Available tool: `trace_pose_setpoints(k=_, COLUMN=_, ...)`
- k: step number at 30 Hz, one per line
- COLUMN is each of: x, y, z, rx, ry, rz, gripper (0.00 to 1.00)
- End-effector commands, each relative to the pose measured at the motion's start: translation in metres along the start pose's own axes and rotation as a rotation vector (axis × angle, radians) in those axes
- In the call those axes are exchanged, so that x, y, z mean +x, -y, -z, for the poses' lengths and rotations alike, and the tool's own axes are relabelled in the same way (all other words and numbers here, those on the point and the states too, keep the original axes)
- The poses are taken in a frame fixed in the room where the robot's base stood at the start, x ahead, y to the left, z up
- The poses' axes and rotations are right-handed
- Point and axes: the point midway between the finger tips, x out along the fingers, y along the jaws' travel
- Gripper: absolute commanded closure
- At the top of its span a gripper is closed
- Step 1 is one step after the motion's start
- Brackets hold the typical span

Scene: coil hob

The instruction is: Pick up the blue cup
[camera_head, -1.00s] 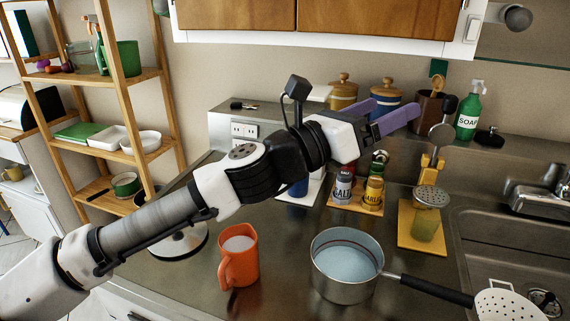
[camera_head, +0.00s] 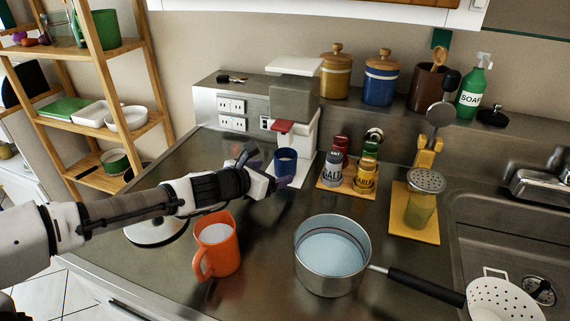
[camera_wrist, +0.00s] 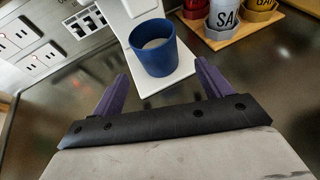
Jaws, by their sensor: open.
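The blue cup (camera_head: 286,161) stands upright on the white base of a small machine at the back of the counter. In the wrist view the blue cup (camera_wrist: 153,47) is ahead of my gripper (camera_wrist: 160,78), roughly between the lines of its two purple fingers and beyond their tips. My gripper (camera_head: 272,172) is open and empty, just left of and in front of the cup in the head view. I cannot tell from the head view how far the fingertips are from the cup.
An orange mug (camera_head: 217,246) and a steel pot (camera_head: 333,280) stand in front on the counter. Spice jars on a wooden tray (camera_head: 347,188) are right of the cup. The white machine (camera_head: 297,135) rises behind it. A socket panel (camera_head: 232,107) is left.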

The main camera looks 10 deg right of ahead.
Motion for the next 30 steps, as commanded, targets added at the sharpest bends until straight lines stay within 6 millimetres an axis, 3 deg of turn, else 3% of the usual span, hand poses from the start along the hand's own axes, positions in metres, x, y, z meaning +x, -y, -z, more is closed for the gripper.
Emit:
trace_pose_setpoints(k=10, x=0.031, y=0.0, z=-0.005, rx=-0.002, ry=0.001, rz=0.002, gripper=0.22)
trace_pose_setpoints(k=18, x=0.067, y=-0.001, z=-0.008, rx=-0.001, ry=0.001, rz=0.001, gripper=0.22)
trace_pose_setpoints(k=27, x=0.072, y=-0.002, z=-0.007, rx=0.0, ry=0.0, rz=0.0, gripper=0.22)
trace_pose_setpoints(k=30, x=0.072, y=-0.001, z=-0.007, rx=0.0, ry=0.0, rz=0.0, gripper=0.33)
